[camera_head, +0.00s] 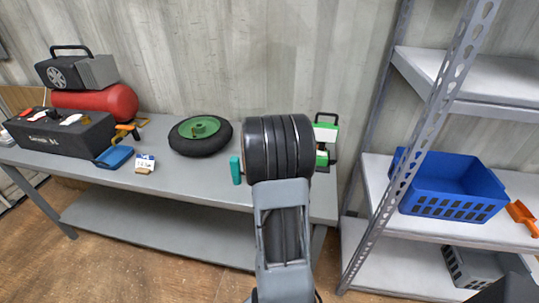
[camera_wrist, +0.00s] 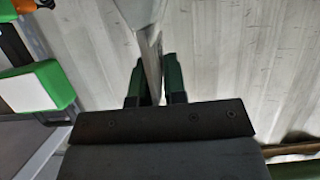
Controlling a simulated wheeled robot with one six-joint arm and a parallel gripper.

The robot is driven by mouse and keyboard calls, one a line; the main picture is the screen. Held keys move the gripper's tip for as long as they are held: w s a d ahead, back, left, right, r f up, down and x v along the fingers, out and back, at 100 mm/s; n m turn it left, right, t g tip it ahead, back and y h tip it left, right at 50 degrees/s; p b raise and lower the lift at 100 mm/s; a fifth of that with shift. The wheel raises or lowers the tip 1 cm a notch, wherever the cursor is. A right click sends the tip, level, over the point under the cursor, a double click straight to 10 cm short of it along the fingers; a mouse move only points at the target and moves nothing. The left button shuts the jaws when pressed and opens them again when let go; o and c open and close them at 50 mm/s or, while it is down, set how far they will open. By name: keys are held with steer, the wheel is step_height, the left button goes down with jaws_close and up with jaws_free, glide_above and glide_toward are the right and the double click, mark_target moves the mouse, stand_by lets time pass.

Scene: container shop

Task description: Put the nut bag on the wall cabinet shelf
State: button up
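In the wrist view my gripper (camera_wrist: 154,85) has its two dark green fingers close together. A thin, pale grey, sheet-like thing (camera_wrist: 150,50) runs up from between them and widens away from me. It looks like the nut bag seen nearly edge-on, but no label or contents show. In the head view my arm hides the gripper and what it holds. No wall cabinet is plainly in view.
The grey bench (camera_head: 190,180) carries a black wheel with a green hub (camera_head: 201,131), a teal bottle (camera_head: 235,170), a blue tray (camera_head: 114,157) and a black toolbox (camera_head: 62,134). A green-and-white case (camera_head: 326,132) is right of my arm. A metal rack holds a blue crate (camera_head: 447,208).

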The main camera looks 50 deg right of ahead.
jaws_close()
steer(key=shift+r, duration=0.15)
